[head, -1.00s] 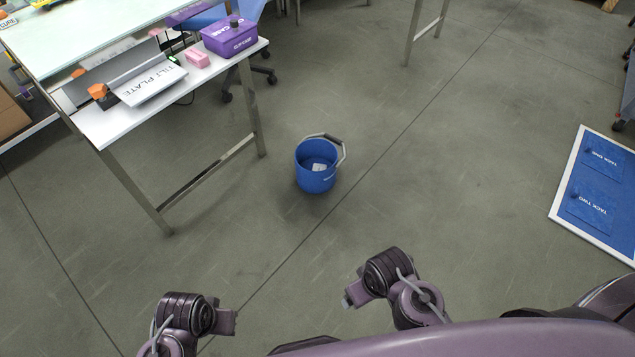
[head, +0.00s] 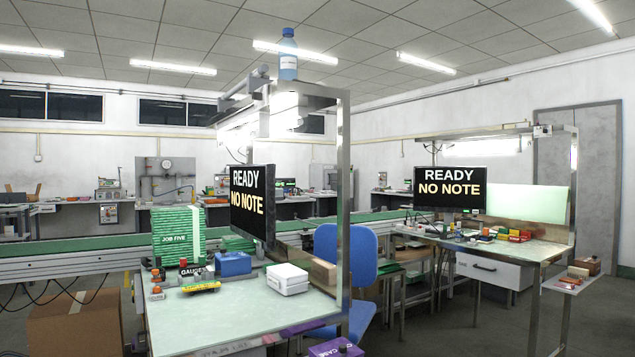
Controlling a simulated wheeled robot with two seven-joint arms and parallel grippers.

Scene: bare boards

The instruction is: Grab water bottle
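A blue water bottle (head: 288,54) with a pale label and a dark blue cap stands upright in the head view. It is high up, on top of the metal frame (head: 318,90) over the near workbench, above its screen. Neither of my grippers shows in this view, so I cannot see whether they are open or shut.
The near workbench (head: 190,318) carries a screen (head: 252,203), a stack of green boards (head: 178,237), a blue box (head: 233,263) and a white box (head: 287,278). A blue chair (head: 345,255) stands behind it. A second workbench (head: 500,247) is at right. Floor shows between them.

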